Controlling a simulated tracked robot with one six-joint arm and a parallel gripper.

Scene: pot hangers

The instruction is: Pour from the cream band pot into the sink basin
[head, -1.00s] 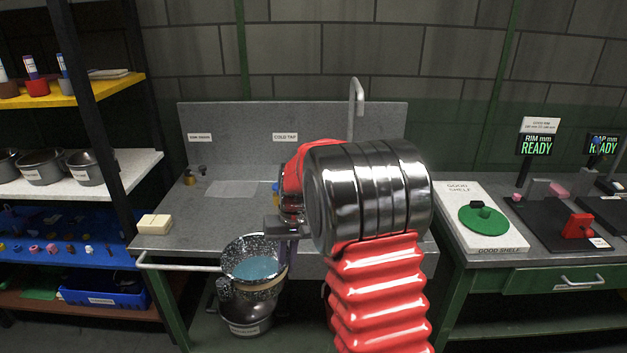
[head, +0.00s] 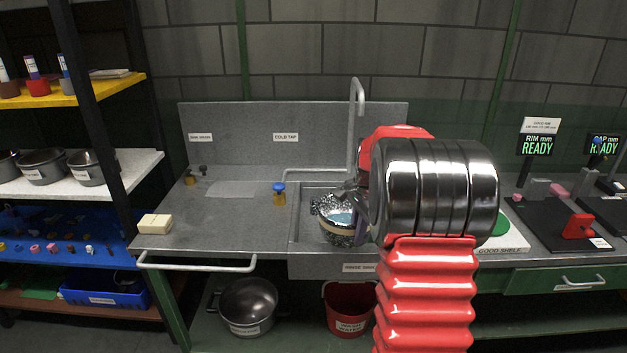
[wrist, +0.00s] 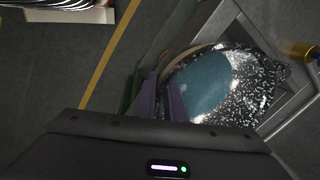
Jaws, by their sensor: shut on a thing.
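The cream band pot (head: 337,222) is black with white speckles and a pale band. In the head view it is at the opening of the sink basin (head: 303,236), below the tap spout. Blue liquid shows inside it, also in the wrist view (wrist: 205,90). My gripper (wrist: 166,98) is shut on the pot's near side, its purple fingers at the rim; the exact grip point is partly hidden. My wrist hides the basin's right part. I cannot tell how far the pot is tilted; no stream of liquid shows.
A blue-topped cold tap (head: 279,193) stands left of the basin. A tall grey spout (head: 357,110) rises behind it. A cream block (head: 154,224) lies on the left counter. A steel pot (head: 248,306) and red bucket (head: 349,305) stand below.

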